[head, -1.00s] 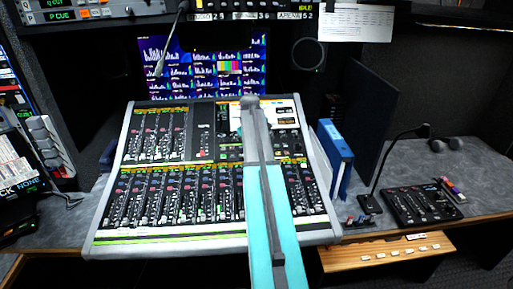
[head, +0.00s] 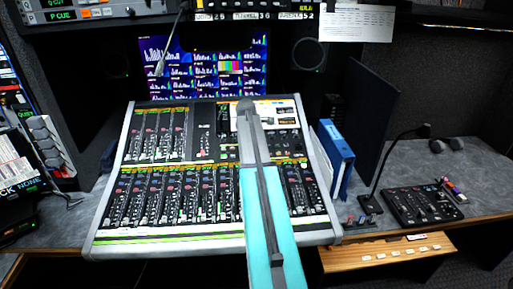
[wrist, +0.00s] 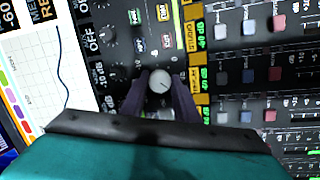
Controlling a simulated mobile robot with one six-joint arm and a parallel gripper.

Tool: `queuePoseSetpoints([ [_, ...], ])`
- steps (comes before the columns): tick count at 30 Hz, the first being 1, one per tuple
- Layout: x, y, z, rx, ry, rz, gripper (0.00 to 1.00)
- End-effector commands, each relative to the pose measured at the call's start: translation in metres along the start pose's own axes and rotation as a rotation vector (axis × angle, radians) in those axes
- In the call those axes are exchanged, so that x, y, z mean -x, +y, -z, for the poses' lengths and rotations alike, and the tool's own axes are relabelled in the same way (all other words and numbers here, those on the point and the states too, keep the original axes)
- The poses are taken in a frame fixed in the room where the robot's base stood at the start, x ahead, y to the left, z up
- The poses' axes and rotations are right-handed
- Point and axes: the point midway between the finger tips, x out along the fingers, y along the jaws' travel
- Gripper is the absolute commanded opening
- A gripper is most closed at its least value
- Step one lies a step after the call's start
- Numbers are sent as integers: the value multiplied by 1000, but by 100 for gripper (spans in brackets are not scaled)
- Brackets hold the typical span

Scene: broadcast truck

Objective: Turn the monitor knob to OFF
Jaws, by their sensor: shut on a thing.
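In the wrist view, a small round light-grey knob (wrist: 158,80) sits between the two dark fingers of my gripper (wrist: 158,92). The fingers are shut on it from both sides. I cannot read its name; the printing beside it is partly hidden by the fingers. Another, darker knob (wrist: 104,39) with OFF printed beside it shows at the upper left, apart from my gripper. In the head view, my teal arm reaches over the mixing console (head: 118,222) to its upper right section. There the arm hides the held knob and the fingertips.
The console's fader rows fill the middle. A blue binder (head: 335,158) stands at its right. Farther right are a gooseneck microphone (head: 372,203) and a small black control box (head: 420,204). Screens (head: 205,65) stand behind the console. The desk at the far right has bare room.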

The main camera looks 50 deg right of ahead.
Motion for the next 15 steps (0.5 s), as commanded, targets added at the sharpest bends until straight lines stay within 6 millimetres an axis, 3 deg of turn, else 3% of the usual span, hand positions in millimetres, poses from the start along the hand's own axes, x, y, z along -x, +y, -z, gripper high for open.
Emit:
queuePoseSetpoints([
  [11,-2,-3,-4,5,-7,7,5],
  [12,-2,-3,-4,5,-7,8,34],
  [15,-2,-2,-3,4,-6,6,47],
])
